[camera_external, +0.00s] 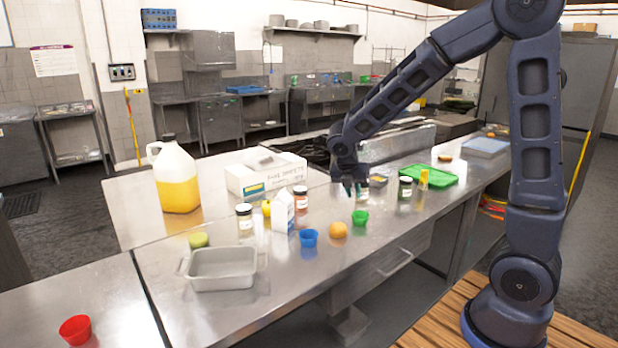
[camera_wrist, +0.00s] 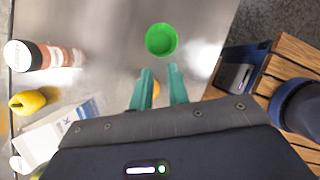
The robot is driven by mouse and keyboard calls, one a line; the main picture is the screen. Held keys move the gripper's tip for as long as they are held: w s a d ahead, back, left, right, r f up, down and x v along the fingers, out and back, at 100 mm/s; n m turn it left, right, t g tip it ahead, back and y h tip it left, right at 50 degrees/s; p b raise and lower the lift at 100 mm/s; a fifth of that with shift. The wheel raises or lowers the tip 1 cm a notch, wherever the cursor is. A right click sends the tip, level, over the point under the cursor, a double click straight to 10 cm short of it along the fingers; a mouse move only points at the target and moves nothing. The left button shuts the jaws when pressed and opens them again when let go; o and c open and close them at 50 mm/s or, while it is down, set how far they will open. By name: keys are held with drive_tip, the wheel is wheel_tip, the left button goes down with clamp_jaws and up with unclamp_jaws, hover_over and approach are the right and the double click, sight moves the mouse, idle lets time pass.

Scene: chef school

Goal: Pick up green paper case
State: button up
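The green paper case (camera_external: 361,217) is a small round cup standing upright on the steel counter. In the wrist view the green paper case (camera_wrist: 161,39) lies just beyond my fingertips, and I look down into its open top. My gripper (camera_external: 354,189) is above the counter, over and a little behind the case. In the wrist view my gripper (camera_wrist: 159,70) has two teal fingers set apart with a gap between them, and no case is between them.
An orange (camera_external: 338,230) and a blue paper case (camera_external: 309,238) stand left of the green case. Spice jars (camera_external: 405,188), a milk carton (camera_external: 283,211) and a green tray (camera_external: 428,175) are nearby. A metal pan (camera_external: 222,269) is at the front left. The counter's front edge is close.

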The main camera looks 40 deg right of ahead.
sight(353, 216)
drive_tip(key=f, duration=0.2)
drive_tip(key=w+f+n, duration=0.1)
drive_tip(key=f, duration=0.1)
drive_tip(key=w+d+f+n, duration=0.1)
drive_tip(key=f, duration=0.1)
drive_tip(key=shift+f, duration=0.1)
drive_tip(key=shift+d+x, duration=0.1)
drive_tip(key=shift+x, duration=1.5)
drive_tip(key=shift+d+x, duration=0.15)
drive_tip(key=shift+x, duration=1.5)
drive_tip(key=shift+w, duration=0.15)
clamp_jaws()
